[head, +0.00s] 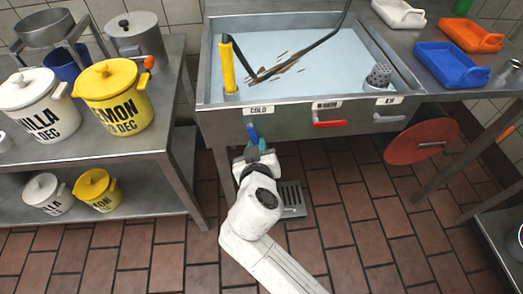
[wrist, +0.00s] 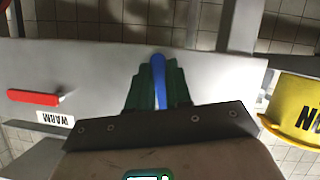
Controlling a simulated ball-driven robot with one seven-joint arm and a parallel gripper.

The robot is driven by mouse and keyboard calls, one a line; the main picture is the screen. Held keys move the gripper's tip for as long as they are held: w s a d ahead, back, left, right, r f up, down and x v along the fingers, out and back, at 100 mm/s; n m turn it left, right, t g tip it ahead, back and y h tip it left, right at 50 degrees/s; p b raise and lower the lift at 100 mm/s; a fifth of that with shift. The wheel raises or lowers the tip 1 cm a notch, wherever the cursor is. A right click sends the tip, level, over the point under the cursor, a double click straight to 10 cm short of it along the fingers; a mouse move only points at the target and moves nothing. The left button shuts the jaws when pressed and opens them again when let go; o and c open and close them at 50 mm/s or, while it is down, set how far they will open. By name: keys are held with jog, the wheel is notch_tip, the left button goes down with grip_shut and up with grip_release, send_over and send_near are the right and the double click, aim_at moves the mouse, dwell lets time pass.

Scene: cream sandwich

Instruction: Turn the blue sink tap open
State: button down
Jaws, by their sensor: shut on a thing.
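The blue tap handle (head: 252,133) sits on the front face of the metal sink (head: 222,133), under the label "COLD" (head: 258,110). In the head view it points down from the sink front. My gripper (head: 256,147) is in front of the sink, shut on the blue tap handle. In the wrist view the blue handle (wrist: 158,75) lies between the green fingers of my gripper (wrist: 158,88), its rounded end sticking out past them. The lower part of the handle is hidden by the gripper body.
A red tap handle (head: 330,124) labelled "WARM" and a pale handle (head: 389,118) are farther right on the sink front. A yellow pot (head: 115,95) and a white pot (head: 35,100) stand on the left shelf. A red disc (head: 421,142) is under the right counter.

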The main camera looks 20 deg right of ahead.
jog(key=shift+w+a+f+m+y+b, duration=0.1)
jog(key=shift+a+f+m+y+b, duration=0.05)
jog(key=shift+a+m+y+b, duration=0.3)
jog(key=shift+w+a+f+m+y+b, duration=0.1)
jog(key=shift+m+y+b, duration=0.15)
jog(key=shift+m+b, duration=0.25)
jog(key=shift+a, duration=0.1)
jog(key=c, duration=1)
grip_release()
jog(key=shift+r, duration=0.1)
jog(key=shift+c, duration=0.2)
jog(key=shift+s, duration=0.1)
jog(key=p+v, duration=0.1)
jog(key=v, duration=0.9)
jog(key=shift+s, duration=0.4)
